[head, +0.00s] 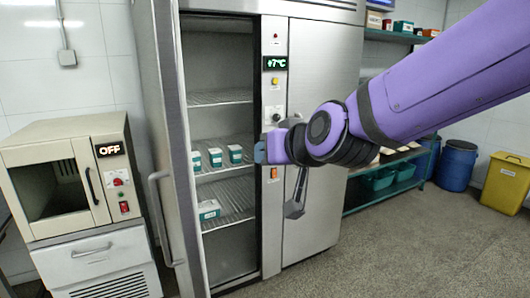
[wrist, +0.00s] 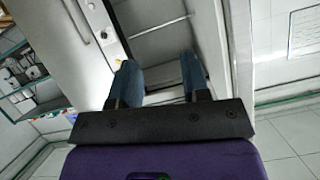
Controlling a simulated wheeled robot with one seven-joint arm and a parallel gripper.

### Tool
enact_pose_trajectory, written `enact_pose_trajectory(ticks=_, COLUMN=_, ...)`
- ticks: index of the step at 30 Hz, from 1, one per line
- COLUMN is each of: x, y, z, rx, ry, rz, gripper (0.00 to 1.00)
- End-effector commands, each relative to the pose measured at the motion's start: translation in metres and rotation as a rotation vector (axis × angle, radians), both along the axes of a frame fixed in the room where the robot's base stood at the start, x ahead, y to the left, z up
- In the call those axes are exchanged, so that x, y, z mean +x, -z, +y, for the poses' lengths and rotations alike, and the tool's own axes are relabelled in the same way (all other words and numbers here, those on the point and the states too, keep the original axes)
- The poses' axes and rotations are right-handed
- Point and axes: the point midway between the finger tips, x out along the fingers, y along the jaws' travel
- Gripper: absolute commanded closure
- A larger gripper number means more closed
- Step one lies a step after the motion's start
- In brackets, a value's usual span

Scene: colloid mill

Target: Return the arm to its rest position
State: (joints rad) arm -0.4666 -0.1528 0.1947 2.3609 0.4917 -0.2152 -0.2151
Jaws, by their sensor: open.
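My purple arm reaches in from the upper right of the head view. My gripper (head: 260,152) is in front of the right edge of the open fridge bay, seen side-on with a blue fingertip showing. In the wrist view my gripper (wrist: 160,76) has two blue fingers spread apart with nothing between them. Beyond them is the tall steel fridge (head: 322,60), which also shows in the wrist view (wrist: 60,40). Its left door (head: 165,110) stands open. Several small white-and-green boxes (head: 215,157) stand on a shelf, and another box (head: 208,209) sits lower down.
A beige oven (head: 75,175) reading OFF stands left of the open door. A shelf rack with green bins (head: 378,180) is at the right, then blue drums (head: 456,165) and a yellow bin (head: 505,183). The floor (head: 400,250) in front is clear.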

Motion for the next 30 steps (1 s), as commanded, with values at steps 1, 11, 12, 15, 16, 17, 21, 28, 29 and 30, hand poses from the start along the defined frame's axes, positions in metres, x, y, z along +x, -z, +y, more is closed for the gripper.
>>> enact_pose_trajectory(ticks=1, x=-0.004, y=-0.006, z=-0.023, rx=-0.017, ry=0.013, rz=0.022, gripper=0.57)
enact_pose_trajectory(ticks=11, x=-0.067, y=-0.009, z=-0.162, rx=-0.172, ry=0.128, rz=0.268, gripper=0.57)
enact_pose_trajectory(ticks=12, x=-0.079, y=-0.008, z=-0.178, rx=-0.189, ry=0.151, rz=0.301, gripper=0.57)
enact_pose_trajectory(ticks=15, x=-0.110, y=-0.004, z=-0.216, rx=-0.231, ry=0.214, rz=0.389, gripper=0.57)
enact_pose_trajectory(ticks=16, x=-0.120, y=-0.002, z=-0.226, rx=-0.240, ry=0.233, rz=0.415, gripper=0.57)
enact_pose_trajectory(ticks=17, x=-0.129, y=-0.001, z=-0.236, rx=-0.251, ry=0.252, rz=0.440, gripper=0.57)
enact_pose_trajectory(ticks=21, x=-0.167, y=0.006, z=-0.268, rx=-0.284, ry=0.329, rz=0.538, gripper=0.57)
enact_pose_trajectory(ticks=28, x=-0.193, y=0.011, z=-0.287, rx=-0.303, ry=0.382, rz=0.608, gripper=0.57)
enact_pose_trajectory(ticks=29, x=-0.194, y=0.011, z=-0.288, rx=-0.304, ry=0.383, rz=0.610, gripper=0.57)
enact_pose_trajectory(ticks=30, x=-0.194, y=0.012, z=-0.288, rx=-0.304, ry=0.383, rz=0.611, gripper=0.57)
